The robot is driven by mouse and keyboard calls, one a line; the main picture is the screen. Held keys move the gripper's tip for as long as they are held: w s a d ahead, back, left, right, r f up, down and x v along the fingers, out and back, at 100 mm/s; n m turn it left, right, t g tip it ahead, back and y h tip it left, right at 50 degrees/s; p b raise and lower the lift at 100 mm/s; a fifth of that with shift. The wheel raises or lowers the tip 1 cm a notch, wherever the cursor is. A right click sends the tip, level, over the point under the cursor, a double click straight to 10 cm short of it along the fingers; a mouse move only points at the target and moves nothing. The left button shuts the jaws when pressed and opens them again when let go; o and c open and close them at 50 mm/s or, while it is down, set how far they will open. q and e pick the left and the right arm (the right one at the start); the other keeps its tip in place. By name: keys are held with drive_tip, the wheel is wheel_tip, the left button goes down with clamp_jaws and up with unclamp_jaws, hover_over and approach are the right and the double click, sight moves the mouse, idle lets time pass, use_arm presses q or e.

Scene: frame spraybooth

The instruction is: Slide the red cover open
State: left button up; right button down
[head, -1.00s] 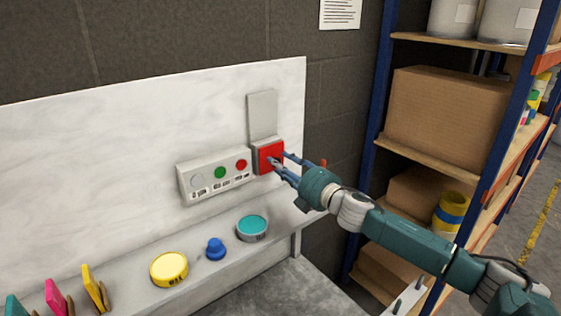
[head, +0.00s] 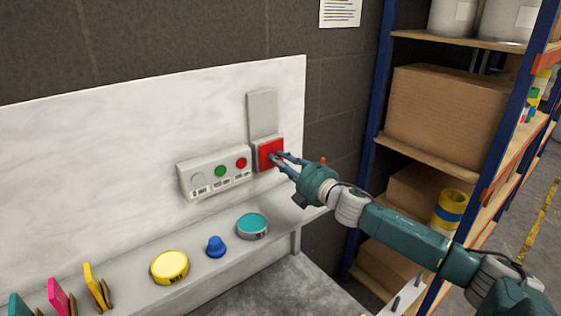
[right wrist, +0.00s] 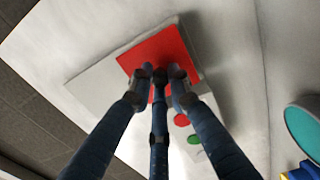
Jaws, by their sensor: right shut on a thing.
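The red cover (head: 268,147) is a square panel in a pale housing on the white backboard, below a plain grey plate (head: 262,113). It fills the upper middle of the right wrist view (right wrist: 160,45). My right gripper (head: 279,157) reaches it from the right. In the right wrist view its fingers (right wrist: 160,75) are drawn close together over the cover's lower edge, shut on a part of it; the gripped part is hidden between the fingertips. My left gripper is not in view.
A control box (head: 214,172) with a green and a red button is just left of the cover. The ledge below holds a teal round thing (head: 252,226), a blue knob (head: 215,247) and a yellow round thing (head: 169,267). A shelf rack with boxes (head: 447,115) stands at right.

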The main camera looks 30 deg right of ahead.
wheel_tip(320, 180, up, 9)
drive_tip(key=p, duration=0.7)
drive_tip(key=shift+r, duration=0.15)
drive_tip(key=c, duration=1.6)
unclamp_jaws()
drive_tip(key=shift+s, duration=0.1)
drive_tip(key=shift+s+d, duration=0.15)
drive_tip(key=shift+s, duration=1.8)
drive_tip(key=shift+s+d, duration=0.15)
drive_tip(key=shift+s, duration=1.85)
drive_tip(key=shift+s+d, duration=0.15)
drive_tip(key=shift+s, duration=1.8)
